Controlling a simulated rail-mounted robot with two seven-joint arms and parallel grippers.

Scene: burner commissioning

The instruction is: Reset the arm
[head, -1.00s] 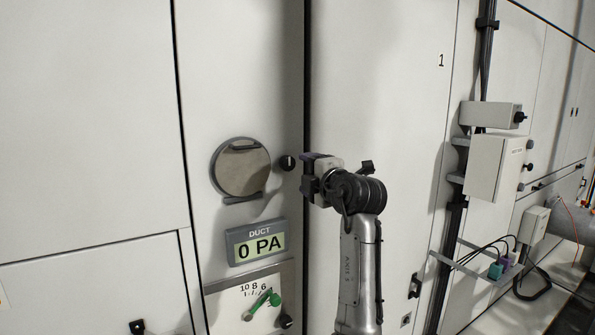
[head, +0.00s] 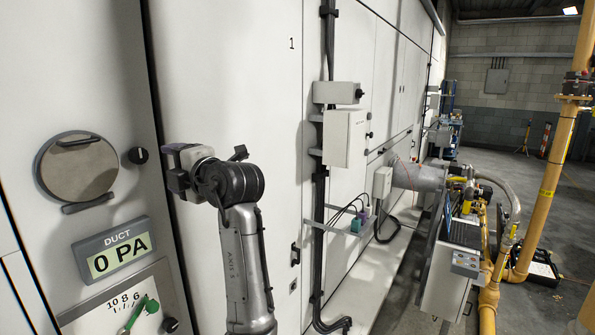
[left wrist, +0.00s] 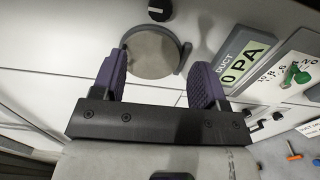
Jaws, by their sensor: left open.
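My left arm rises in the lower middle of the head view, with my left gripper (head: 174,170) at its top, in front of the pale cabinet wall (head: 228,70). The fingertips are hard to make out there. In the left wrist view my left gripper (left wrist: 163,80) shows two purple-grey pads wide apart with nothing between them. Beyond the pads is a round metal cover (left wrist: 153,52) on the wall, apart from the fingers. My right gripper is in neither view.
A DUCT display (head: 113,248) reads 0 PA, above a dial plate with a green lever (head: 136,312). A black knob (head: 138,155) sits beside the round cover (head: 77,168). Wall boxes (head: 345,138), yellow pipes (head: 562,140) and a laptop (head: 465,232) stand right. Open floor lies behind.

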